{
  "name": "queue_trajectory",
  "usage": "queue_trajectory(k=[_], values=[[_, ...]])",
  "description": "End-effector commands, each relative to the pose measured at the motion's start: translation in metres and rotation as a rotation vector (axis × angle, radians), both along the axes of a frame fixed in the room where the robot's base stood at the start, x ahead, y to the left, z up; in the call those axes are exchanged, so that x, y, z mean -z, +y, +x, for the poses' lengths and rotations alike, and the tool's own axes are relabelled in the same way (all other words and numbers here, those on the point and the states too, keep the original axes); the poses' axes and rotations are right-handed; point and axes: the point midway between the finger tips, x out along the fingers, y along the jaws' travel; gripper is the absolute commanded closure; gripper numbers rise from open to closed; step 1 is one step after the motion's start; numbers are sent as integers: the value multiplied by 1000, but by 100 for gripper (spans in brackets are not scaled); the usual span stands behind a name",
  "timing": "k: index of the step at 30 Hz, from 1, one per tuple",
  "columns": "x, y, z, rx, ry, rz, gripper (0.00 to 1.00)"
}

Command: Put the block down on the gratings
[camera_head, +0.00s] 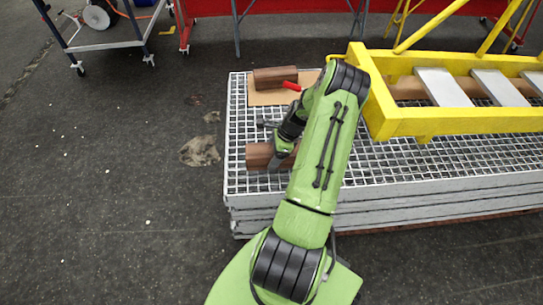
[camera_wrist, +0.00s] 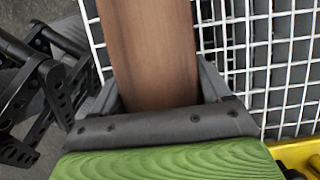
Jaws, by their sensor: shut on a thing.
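My gripper (camera_head: 281,156) is shut on a brown wooden block (camera_head: 258,156) near the left edge of the stacked metal gratings (camera_head: 236,185). In the wrist view the block (camera_wrist: 150,45) runs lengthwise between the two fingers of my gripper (camera_wrist: 160,92). The white mesh of the gratings (camera_wrist: 265,50) shows just beyond it. The block lies over the gratings, but I cannot tell whether it touches them. My arm hides part of the gratings.
A second brown block (camera_head: 275,76) lies on a cardboard piece (camera_head: 262,97) at the gratings' back left, beside a red-handled tool (camera_head: 292,86). A yellow boom frame (camera_head: 425,124) rests across the right side. Bare grating shows in front of the frame.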

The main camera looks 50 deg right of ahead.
Motion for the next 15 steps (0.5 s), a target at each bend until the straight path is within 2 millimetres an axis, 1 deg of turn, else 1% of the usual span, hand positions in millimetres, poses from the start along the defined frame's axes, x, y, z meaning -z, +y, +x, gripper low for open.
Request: queue_trajectory(k=[1, 3, 5, 11, 15], values=[[10, 1, 0, 0, 1, 2, 79], [24, 1, 0, 0, 1, 3, 79], [30, 0, 0, -1, 0, 0, 79], [29, 0, 0, -2, -1, -1, 79], [33, 0, 0, -1, 0, 0, 79]])
